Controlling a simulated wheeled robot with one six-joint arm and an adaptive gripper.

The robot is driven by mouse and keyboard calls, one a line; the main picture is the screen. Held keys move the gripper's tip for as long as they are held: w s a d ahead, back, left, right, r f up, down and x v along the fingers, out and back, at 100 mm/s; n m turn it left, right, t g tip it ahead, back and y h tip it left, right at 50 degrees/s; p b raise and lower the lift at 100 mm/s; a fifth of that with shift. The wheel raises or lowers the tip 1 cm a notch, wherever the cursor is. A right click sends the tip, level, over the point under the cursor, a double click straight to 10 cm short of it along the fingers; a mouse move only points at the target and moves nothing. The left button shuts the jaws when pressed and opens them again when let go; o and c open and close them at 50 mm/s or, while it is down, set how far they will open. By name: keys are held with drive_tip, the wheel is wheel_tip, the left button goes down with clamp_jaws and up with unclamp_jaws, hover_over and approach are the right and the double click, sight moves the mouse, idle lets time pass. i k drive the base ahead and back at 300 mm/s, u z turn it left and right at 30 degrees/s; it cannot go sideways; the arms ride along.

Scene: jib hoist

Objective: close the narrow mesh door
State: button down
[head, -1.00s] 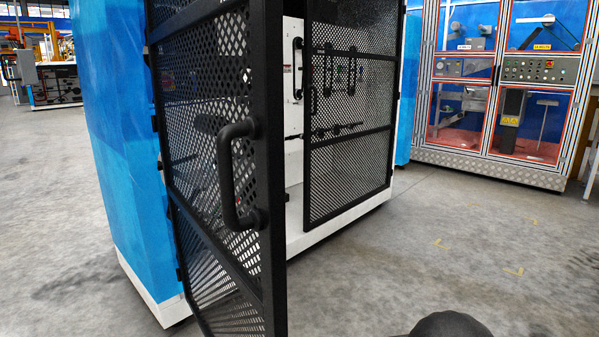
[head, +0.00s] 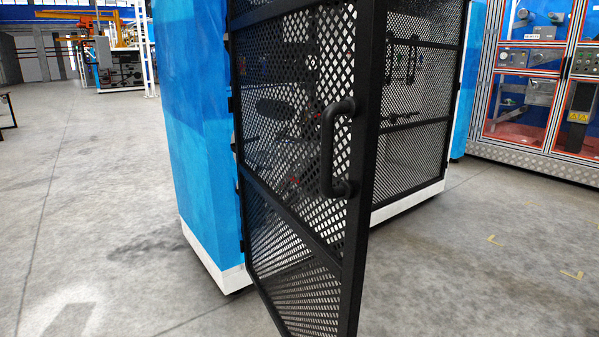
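A black mesh door (head: 366,190) stands open in the head view, swung out towards me from the blue cabinet (head: 190,140). Its hinge side is at the left, along the blue wall. A black bar handle (head: 328,150) is on its face near the free edge. A second black mesh door (head: 412,126) shows behind it at the right, partly hidden by the near door's edge. I cannot tell for sure from this view which of the two is narrower. My gripper is not in view, and nothing is seen touching the handle.
The grey concrete floor (head: 100,210) is clear at the left and at the lower right. A glass-fronted machine cabinet (head: 540,90) stands at the back right. A workstation with orange parts (head: 115,60) is far back at the left.

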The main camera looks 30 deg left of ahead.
sight(364, 107)
drive_tip(key=k, duration=0.55)
drive_tip(key=u, duration=1.5)
drive_tip(key=i, duration=0.5)
drive_tip(key=z, duration=0.1)
